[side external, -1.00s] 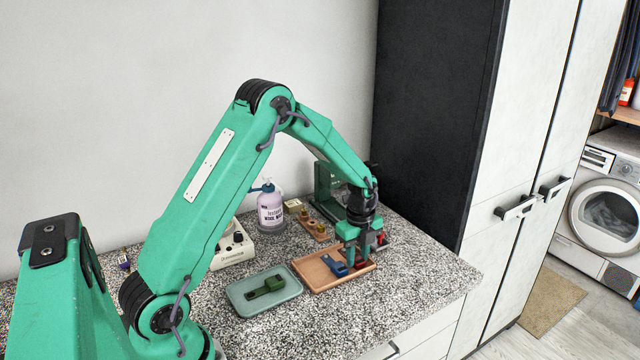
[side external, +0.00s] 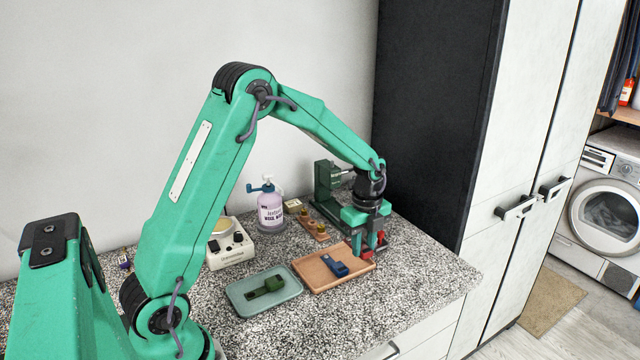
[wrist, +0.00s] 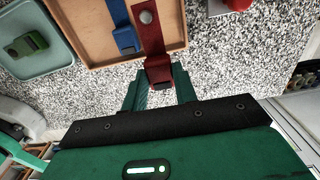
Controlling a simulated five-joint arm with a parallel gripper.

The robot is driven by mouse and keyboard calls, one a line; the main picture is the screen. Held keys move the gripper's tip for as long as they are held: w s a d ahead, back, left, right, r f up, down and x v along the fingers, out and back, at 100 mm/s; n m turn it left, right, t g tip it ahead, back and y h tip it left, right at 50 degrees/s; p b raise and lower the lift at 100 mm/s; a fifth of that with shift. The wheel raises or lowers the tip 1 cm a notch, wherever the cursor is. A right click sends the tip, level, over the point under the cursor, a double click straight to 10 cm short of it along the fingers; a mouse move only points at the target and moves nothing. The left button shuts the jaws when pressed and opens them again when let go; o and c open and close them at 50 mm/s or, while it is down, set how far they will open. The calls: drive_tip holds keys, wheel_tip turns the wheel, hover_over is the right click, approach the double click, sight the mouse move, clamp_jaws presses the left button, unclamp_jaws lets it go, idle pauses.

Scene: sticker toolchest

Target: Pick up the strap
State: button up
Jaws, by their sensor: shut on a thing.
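My gripper (side external: 364,240) is shut on a red strap (wrist: 152,40) with a round metal stud. In the wrist view the strap's near end sits between my two fingers (wrist: 160,92), and its far part reaches over the wooden tray. In the side external view the strap (side external: 366,254) hangs at my fingertips near the tray's back right corner. It appears raised off the tray, though the clearance is hard to tell. My gripper partly hides it there.
A blue piece (side external: 335,266) lies in the wooden tray (side external: 320,287). A green piece (side external: 266,287) lies in a pale green tray (side external: 250,307). A pump bottle (side external: 270,210), a white device (side external: 231,250) and a green machine (side external: 325,185) stand behind. The front right counter is clear.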

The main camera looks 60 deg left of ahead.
drive_tip(key=s+d+r, duration=0.2)
drive_tip(key=d+r, duration=0.2)
drive_tip(key=d, duration=0.3)
drive_tip(key=shift+s+d+r, duration=0.2)
drive_tip(key=shift+d+r, duration=0.2)
drive_tip(key=w+a, duration=0.4)
drive_tip(key=a, duration=0.2)
drive_tip(key=w+a+f, duration=0.1)
drive_tip(key=w+a, duration=0.3)
drive_tip(key=a, duration=0.2)
drive_tip(key=w+a+f, duration=0.1)
drive_tip(key=w+a, duration=0.3)
drive_tip(key=a, duration=0.1)
drive_tip(key=shift+a, duration=0.4)
drive_tip(key=shift+w+a+f, duration=0.1)
drive_tip(key=shift+w+a, duration=0.1)
drive_tip(key=shift+a, duration=0.4)
drive_tip(key=shift+f, duration=0.2)
drive_tip(key=shift+f, duration=1.5)
